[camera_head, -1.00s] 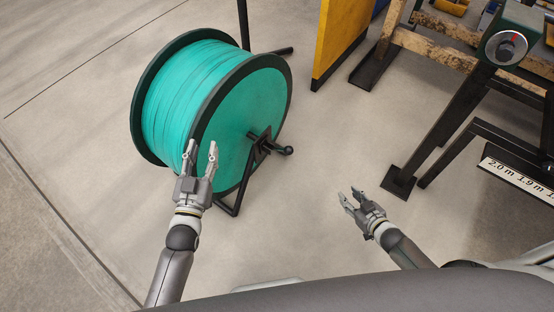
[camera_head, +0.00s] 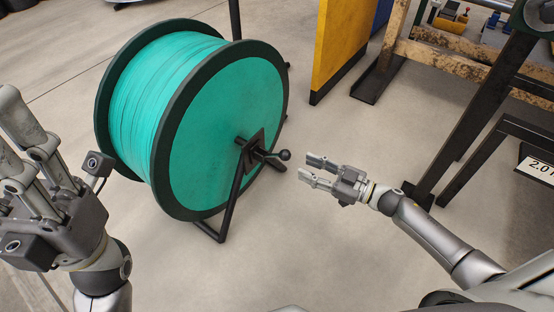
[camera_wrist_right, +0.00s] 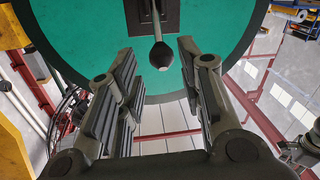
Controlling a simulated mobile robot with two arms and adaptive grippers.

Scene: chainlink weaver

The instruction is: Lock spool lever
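The spool (camera_head: 222,135), wound with teal wire between dark-rimmed flanges, stands on a black stand at the left of the head view. Its lever is a short black arm with a ball knob (camera_head: 285,155) at the hub plate (camera_head: 249,152). My right gripper (camera_head: 311,171) is open and empty, just right of the knob and apart from it. In the right wrist view the lever knob (camera_wrist_right: 162,55) shows ahead, between the lines of the open fingers (camera_wrist_right: 155,75). My left gripper (camera_head: 22,150) is large at the left edge, fingers apart and empty.
A yellow panel (camera_head: 340,45) stands behind the spool. A frame with worn wooden beams (camera_head: 470,62) and dark steel legs (camera_head: 490,110) stands at the right. The concrete floor (camera_head: 310,240) between the spool and the frame is clear.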

